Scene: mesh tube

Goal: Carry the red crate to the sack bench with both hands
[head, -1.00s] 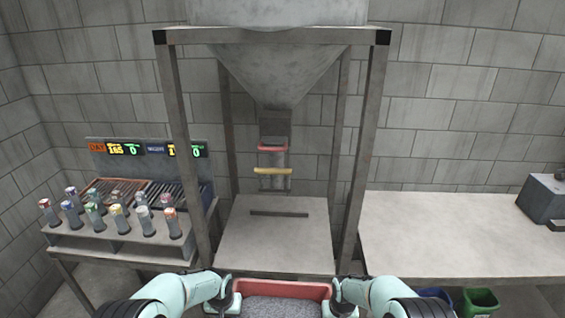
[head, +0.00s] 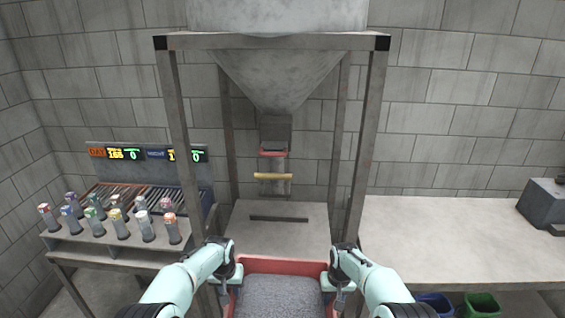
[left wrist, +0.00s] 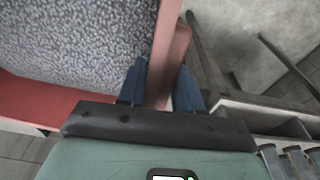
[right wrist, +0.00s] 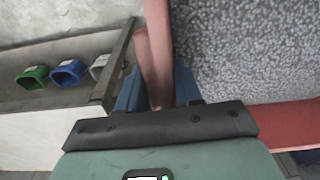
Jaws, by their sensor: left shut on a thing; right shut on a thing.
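The red crate (head: 283,265) is at the bottom middle of the head view, filled with grey granular material (head: 278,297). My left gripper (head: 232,283) is shut on its left wall; the left wrist view shows the blue fingers (left wrist: 160,85) on either side of the red wall (left wrist: 168,50). My right gripper (head: 338,283) is shut on the opposite wall; its fingers (right wrist: 158,88) straddle that wall (right wrist: 154,45) in the right wrist view. The crate looks about level. Its near side is cut off in the head view. I cannot tell which surface is the sack bench.
A metal hopper (head: 275,75) on a frame stands ahead, with a low platform (head: 280,235) beneath it. A bench with a bare top (head: 430,235) stands right, carrying a grey box (head: 545,203). Blue (head: 435,304) and green (head: 482,304) bins are below it. A sample rack (head: 105,250) stands left.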

